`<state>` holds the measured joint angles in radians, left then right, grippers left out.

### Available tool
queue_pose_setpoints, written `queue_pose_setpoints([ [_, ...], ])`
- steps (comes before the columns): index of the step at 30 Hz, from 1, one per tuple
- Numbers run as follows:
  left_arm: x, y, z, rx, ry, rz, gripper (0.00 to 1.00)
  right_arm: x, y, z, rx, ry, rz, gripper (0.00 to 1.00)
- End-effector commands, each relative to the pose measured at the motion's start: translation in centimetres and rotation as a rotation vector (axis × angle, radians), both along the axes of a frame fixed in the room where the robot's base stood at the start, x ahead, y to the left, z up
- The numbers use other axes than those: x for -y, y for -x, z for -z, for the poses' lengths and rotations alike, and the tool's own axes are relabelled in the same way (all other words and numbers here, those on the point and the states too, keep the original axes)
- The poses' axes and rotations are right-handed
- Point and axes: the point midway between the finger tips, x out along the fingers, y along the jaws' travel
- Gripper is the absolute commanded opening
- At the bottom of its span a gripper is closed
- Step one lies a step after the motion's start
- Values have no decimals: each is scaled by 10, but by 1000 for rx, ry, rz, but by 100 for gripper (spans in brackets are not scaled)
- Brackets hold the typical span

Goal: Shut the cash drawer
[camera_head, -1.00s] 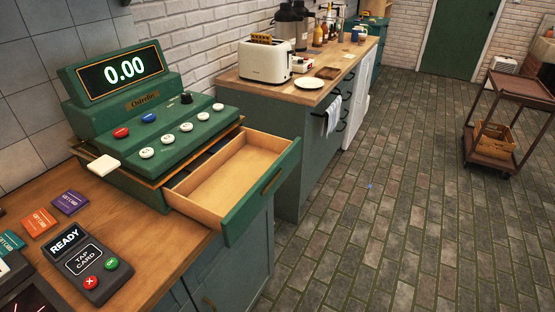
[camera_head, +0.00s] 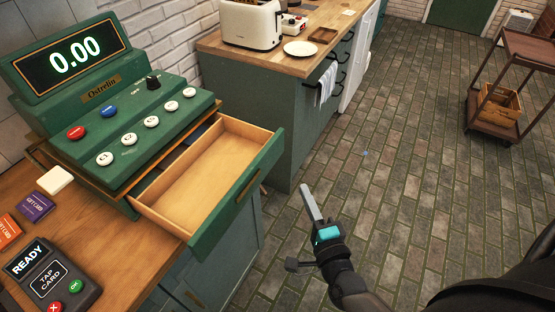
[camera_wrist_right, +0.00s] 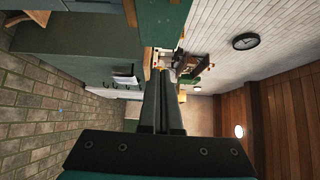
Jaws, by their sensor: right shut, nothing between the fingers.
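The green cash register (camera_head: 110,110) stands on the wooden counter at the left of the head view, its display reading 0.00. Its cash drawer (camera_head: 240,198) is pulled out toward the lower right, showing a bare wooden inside and a green front. My right gripper (camera_head: 310,200) is shut and empty. It is to the right of the drawer front in the picture, apart from it, with its fingers pointing up. In the right wrist view, the shut fingers (camera_wrist_right: 162,105) point up the picture, and a green surface fills the top middle. My left gripper is not in view.
A card reader (camera_head: 50,278), gift cards (camera_head: 34,207) and a white block (camera_head: 56,180) lie on the counter. Behind is a second counter with a toaster (camera_head: 252,24) and a plate (camera_head: 300,48). A brown trolley (camera_head: 500,115) stands at the right. The floor between is clear.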

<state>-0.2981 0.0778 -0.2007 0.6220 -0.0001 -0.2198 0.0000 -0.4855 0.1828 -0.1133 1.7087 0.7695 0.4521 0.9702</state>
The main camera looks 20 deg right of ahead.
Motion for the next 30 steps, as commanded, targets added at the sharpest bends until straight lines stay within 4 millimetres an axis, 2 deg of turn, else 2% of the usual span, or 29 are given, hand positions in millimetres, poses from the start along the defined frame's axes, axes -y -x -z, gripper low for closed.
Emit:
queue_pose_setpoints([
  [3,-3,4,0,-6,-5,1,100,3,-22,-1,4,1,1,0],
  [14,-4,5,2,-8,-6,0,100,10,-83,0,1,3,0,0],
  [15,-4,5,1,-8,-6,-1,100,6,-88,0,0,0,-1,0],
  [21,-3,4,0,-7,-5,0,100,-10,-106,0,-1,1,0,0],
  [30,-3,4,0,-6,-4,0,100,-15,-112,0,-2,4,-1,0],
])
